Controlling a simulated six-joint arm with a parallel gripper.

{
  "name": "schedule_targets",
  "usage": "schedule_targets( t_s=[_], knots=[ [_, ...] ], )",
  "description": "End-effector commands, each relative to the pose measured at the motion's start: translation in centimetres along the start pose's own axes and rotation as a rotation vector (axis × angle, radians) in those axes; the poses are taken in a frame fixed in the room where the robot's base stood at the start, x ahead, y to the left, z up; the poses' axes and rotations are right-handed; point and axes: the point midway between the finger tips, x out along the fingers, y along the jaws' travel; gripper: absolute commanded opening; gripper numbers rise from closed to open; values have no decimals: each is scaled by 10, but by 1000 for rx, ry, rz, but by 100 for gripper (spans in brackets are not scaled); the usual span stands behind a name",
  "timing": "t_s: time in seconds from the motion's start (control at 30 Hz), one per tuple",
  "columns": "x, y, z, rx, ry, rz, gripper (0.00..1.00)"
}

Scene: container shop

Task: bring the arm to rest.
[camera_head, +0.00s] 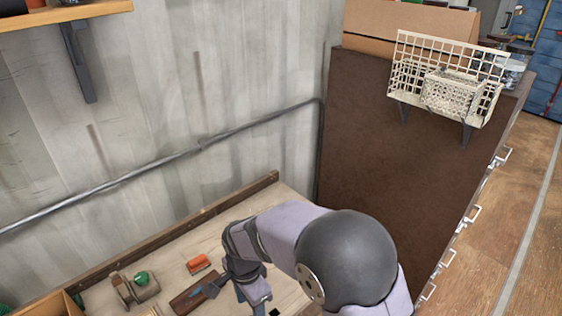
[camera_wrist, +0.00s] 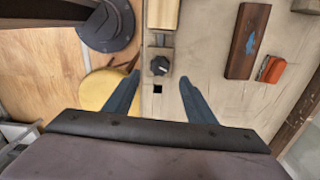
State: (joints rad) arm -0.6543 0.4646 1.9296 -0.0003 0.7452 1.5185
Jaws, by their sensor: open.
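My gripper (camera_wrist: 158,78) is open in the wrist view, with its two blue-grey fingers apart and nothing held between them. It points down over a pale bench top (camera_wrist: 215,100). A dark knob (camera_wrist: 159,65) lies just beyond the fingertips, with a small black square below it. In the head view my gripper (camera_head: 252,300) is low over the bench, partly hidden by my own arm, which bends in from the lower right.
A brown board (camera_head: 190,298) with a blue piece on it and an orange block (camera_head: 198,263) lie left of my gripper. A device with a green knob (camera_head: 141,278) stands further left. A brown cabinet (camera_head: 390,150) with a wire basket (camera_head: 408,78) rises at right.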

Motion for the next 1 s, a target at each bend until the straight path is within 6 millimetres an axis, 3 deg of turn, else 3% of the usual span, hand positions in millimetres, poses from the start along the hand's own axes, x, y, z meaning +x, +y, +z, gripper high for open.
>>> schedule_targets(
  t_s=[0.23,0.37,0.5,0.73,0.87,1.0],
  knots=[
    [1,0,0,-424,0,-1,50],
    [10,19,1,-718,-15,35,50],
    [24,52,3,-1000,-58,94,50],
    [24,114,-2,-1345,-134,143,50],
    [13,158,-22,-1387,-164,139,50],
    [-2,196,-45,-1254,-154,113,50]
  ],
)
